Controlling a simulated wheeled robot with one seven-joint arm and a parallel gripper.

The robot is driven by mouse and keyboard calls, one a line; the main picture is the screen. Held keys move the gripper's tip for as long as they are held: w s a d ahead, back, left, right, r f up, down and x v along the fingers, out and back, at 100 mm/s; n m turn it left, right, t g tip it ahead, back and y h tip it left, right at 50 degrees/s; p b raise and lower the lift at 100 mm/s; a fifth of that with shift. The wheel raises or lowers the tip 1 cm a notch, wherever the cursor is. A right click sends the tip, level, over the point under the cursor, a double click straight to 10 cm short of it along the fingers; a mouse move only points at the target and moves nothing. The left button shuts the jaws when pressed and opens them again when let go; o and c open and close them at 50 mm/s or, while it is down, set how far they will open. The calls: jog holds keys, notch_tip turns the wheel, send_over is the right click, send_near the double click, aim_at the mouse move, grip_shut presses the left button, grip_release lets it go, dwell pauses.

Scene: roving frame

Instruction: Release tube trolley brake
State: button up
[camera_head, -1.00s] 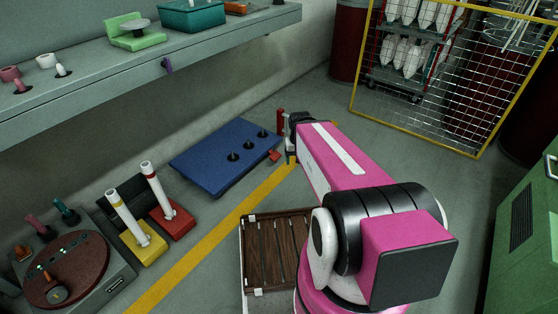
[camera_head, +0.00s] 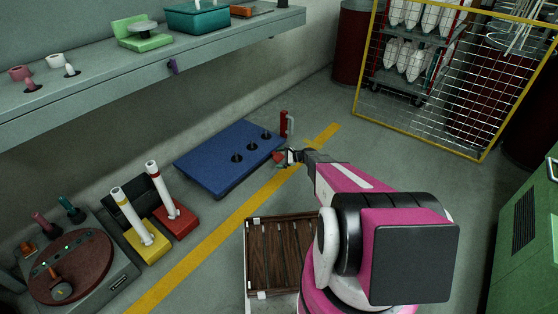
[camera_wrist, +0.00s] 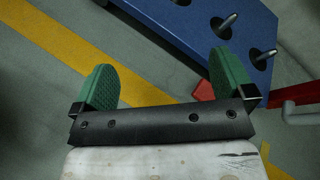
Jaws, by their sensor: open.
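The tube trolley (camera_head: 215,160) is a low blue platform with several dark upright pegs, on the floor beside the yellow line. It also shows at the top right of the wrist view (camera_wrist: 185,28). A small red pedal-like piece (camera_head: 278,157) juts from its near right corner; I take it for the brake. My gripper (camera_head: 287,156) is beside that corner.
A red upright post (camera_head: 283,123) with a grey handle stands at the trolley's far right corner. A wooden slatted crate (camera_head: 271,252) is below. A yellow-framed mesh gate (camera_head: 430,120) stands at back right. A wall bench (camera_head: 120,75) runs along the left.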

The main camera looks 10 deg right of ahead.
jog(key=w+d+f+m+t, duration=0.45)
jog(key=w+f, duration=0.35)
jog(key=f, duration=0.2)
jog(key=m+t, duration=0.3)
jog(key=m, duration=0.3)
send_near(278, 158)
jog(key=shift+w+d+f, duration=0.35)
jog(key=shift+w+f, duration=0.25)
jog(key=shift+f, duration=0.1)
jog(key=x, duration=1)
jog(key=shift+w+a, duration=0.25)
jog(key=c, duration=1.1)
jog(key=shift+r, duration=0.1)
